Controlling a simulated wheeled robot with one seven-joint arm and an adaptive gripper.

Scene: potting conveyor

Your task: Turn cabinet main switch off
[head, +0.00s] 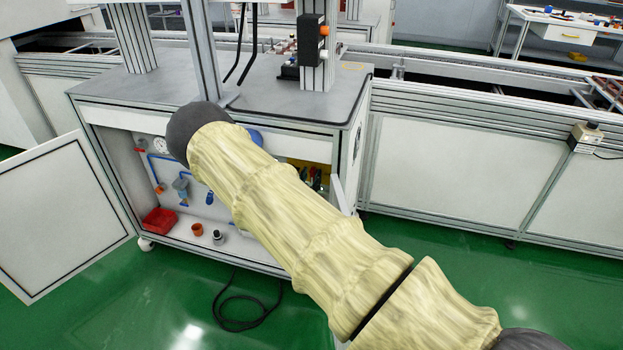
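The cabinet (225,270) stands under a grey worktop (270,100), with its white left door (62,215) swung wide open. A narrow, light door or panel edge (345,197) stands out at its right side. My sleeved arm crosses the front of the cabinet and hides much of its middle and right interior. My gripper is not visible, and I cannot tell whether it is open or shut. I cannot identify the main switch; it may be hidden behind my arm or too small to tell.
Inside the cabinet are a round gauge (160,145), blue tubing, a red bin (159,221) and small cups. A black box with orange buttons (312,39) hangs on a post above. A black cable (238,312) lies on the green floor. Conveyor sections (460,180) run right.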

